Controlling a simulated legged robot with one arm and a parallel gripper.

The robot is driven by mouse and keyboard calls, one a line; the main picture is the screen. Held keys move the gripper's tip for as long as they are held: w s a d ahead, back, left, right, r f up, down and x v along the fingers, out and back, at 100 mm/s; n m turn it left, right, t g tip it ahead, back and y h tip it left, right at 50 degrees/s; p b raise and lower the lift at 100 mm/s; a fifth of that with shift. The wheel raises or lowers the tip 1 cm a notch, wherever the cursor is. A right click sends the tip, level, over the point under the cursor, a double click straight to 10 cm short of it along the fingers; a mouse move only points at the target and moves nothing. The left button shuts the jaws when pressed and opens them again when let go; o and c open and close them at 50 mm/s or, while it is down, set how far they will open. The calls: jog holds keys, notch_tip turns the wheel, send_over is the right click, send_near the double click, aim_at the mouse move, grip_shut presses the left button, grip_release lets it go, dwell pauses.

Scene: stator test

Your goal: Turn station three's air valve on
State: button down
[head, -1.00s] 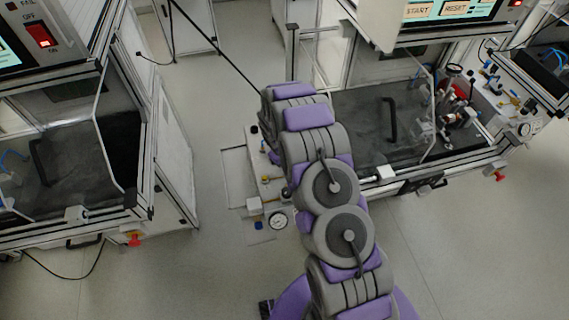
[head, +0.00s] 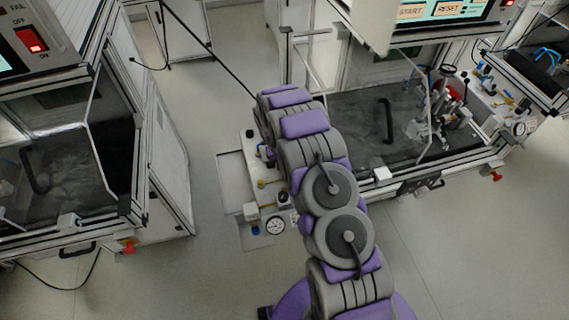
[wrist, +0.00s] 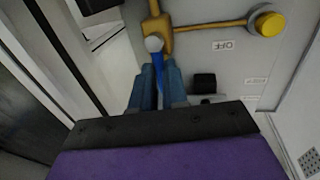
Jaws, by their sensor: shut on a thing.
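In the wrist view, a blue valve lever (wrist: 158,78) with a grey round hub (wrist: 154,44) is joined to a brass valve body (wrist: 156,23). The lever points down in the picture, toward my gripper. My gripper (wrist: 158,70) has its two blue-grey fingers on either side of the lever and is shut on it. An upside-down OFF label (wrist: 222,46) is on the white panel (wrist: 206,62) to the right of the lever. A second label (wrist: 255,81) lies lower right, too small to read.
A brass pipe (wrist: 215,26) runs right to a yellow round knob (wrist: 268,23). A black block (wrist: 204,82) sits right of my fingers. In the head view, a gauge (head: 274,226) is on the panel's near end. Machine enclosures stand left (head: 165,150) and right (head: 400,165), with floor between.

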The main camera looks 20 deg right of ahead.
jog(key=shift+w, duration=0.1)
jog(key=c, duration=1.1)
grip_release()
jog(key=shift+c, duration=0.2)
jog(key=a+r+p, duration=0.1)
jog(key=r, duration=0.7)
jog(key=a+r+p, duration=0.1)
jog(key=a+r, duration=0.1)
jog(key=r, duration=0.7)
jog(key=shift+a, duration=0.3)
